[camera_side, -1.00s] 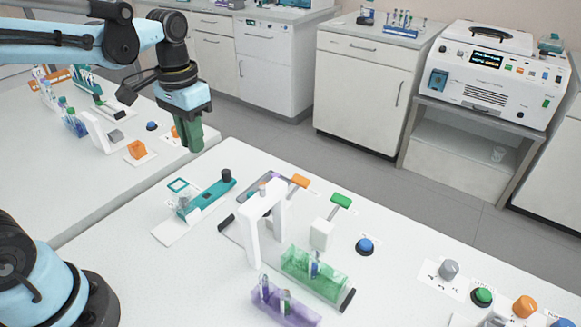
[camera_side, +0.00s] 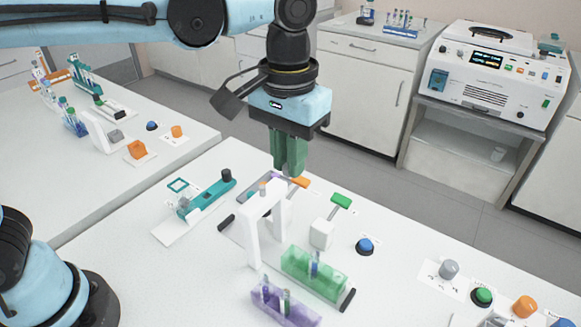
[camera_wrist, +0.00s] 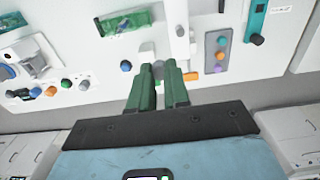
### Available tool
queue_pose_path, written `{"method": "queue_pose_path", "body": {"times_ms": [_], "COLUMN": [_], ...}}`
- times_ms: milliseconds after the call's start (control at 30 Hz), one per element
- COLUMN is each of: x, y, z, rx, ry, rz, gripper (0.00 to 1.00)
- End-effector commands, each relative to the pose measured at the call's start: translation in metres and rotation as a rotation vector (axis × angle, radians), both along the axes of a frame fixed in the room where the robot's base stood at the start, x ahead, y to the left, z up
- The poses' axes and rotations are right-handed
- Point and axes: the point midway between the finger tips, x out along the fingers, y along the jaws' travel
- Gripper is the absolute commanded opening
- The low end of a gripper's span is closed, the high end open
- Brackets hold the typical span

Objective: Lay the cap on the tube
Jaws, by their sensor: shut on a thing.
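My gripper (camera_side: 290,170) points down with green fingers, above and behind the white arch stand (camera_side: 252,225). It also shows in the wrist view (camera_wrist: 164,68). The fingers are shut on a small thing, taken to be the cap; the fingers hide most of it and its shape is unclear. A tube stands upright in the green rack (camera_side: 330,284); its blue part (camera_side: 315,265) shows. Another tube (camera_side: 286,300) stands in the purple rack (camera_side: 304,318). I cannot tell which tube is the task's. My gripper is above and apart from both racks.
An orange-topped lever (camera_side: 301,182) is close to my fingers. A green-topped lever on a white block (camera_side: 321,235) and a blue button (camera_side: 365,246) stand to the right. A teal fixture (camera_side: 208,199) lies left. The table between blue button and grey knob (camera_side: 449,269) is mostly clear.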

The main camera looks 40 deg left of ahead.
Motion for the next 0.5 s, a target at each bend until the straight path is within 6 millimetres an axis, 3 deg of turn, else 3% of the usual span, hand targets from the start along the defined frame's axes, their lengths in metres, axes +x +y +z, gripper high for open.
{"method": "queue_pose_path", "body": {"times_ms": [100, 300, 500], "x": [-0.011, -0.029, -0.028], "y": [-0.034, -0.073, -0.070], "z": [-0.001, -0.002, -0.027], "rx": [0.000, -0.001, -0.001], "ry": [-0.001, -0.002, -0.002], "rz": [-0.006, -0.004, 0.003], "gripper": [0.00, 0.00, 0.00]}}
